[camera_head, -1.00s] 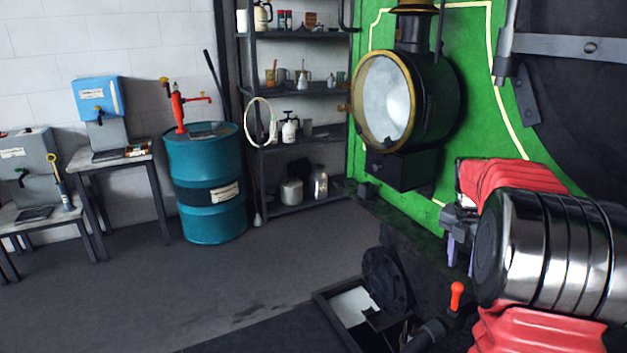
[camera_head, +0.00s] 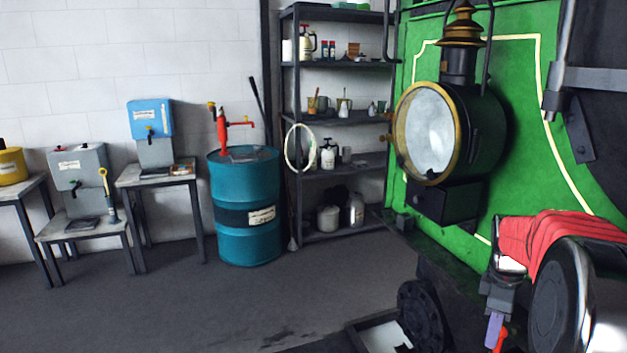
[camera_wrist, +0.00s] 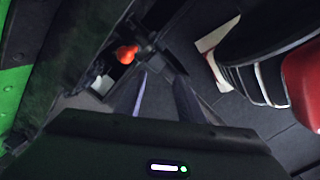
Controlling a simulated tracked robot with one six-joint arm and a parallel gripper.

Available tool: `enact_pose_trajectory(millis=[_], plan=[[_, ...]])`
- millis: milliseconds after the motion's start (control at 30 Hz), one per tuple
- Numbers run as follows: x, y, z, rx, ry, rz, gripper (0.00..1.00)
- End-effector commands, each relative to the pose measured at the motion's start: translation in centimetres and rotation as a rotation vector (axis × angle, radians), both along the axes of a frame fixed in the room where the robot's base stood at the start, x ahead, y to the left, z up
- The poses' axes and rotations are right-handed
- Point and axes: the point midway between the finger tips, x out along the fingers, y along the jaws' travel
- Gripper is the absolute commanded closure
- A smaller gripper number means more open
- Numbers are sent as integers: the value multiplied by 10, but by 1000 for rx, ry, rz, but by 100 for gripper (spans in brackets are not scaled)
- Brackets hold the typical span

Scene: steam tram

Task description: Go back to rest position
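My gripper (camera_wrist: 163,80) shows in the wrist view with its two purple-grey fingers apart and nothing between them. In the head view, my gripper (camera_head: 494,330) hangs at the lower right, pointing down, below my red-sleeved arm. An orange-red knob (camera_wrist: 126,53) lies beyond the fingertips and a little left in the wrist view. Red shows beside the fingers in the head view, partly hidden by them. The green tram front (camera_head: 515,150) with its large round lamp (camera_head: 427,135) stands behind and left of my arm.
A black round buffer (camera_head: 422,312) sits left of my gripper. A blue drum (camera_head: 245,235) with a red pump stands by a dark shelf (camera_head: 340,120). Tables with blue, grey and yellow containers (camera_head: 10,165) line the wall at left. The floor (camera_head: 200,305) between is clear.

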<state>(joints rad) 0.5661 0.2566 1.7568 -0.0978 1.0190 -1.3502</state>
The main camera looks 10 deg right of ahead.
Motion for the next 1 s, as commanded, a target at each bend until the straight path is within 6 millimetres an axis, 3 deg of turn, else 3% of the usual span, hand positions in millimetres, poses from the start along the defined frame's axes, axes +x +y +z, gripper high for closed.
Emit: enact_pose_trajectory(millis=[600, 1000], plan=[[-58, 133, 30, 95, -190, -716, 65], [-109, 215, 41, 191, -298, -959, 65]])
